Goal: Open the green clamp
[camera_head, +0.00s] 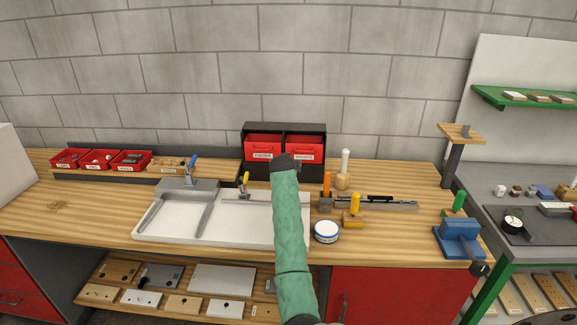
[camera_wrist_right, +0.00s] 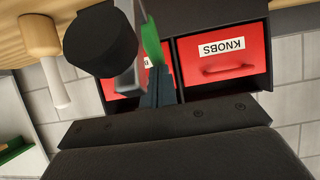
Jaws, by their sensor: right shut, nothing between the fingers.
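My right gripper (camera_wrist_right: 158,88) shows in the right wrist view with its fingers shut together and nothing between them. A green handle-like part (camera_wrist_right: 153,40), which looks like the green clamp's lever, stands just beyond the fingertips beside a grey metal part. I cannot tell whether they touch. A black round part (camera_wrist_right: 100,42) is close beside it and hides some of it. In the head view my right arm covers this spot, so the green clamp cannot be made out there. My left gripper is not in view.
Red drawers (camera_head: 263,147) stand behind my arm. A white-handled mallet (camera_head: 344,168), orange-handled tool (camera_head: 326,188), round tin (camera_head: 326,232) and blue vise (camera_head: 460,238) lie to the right.

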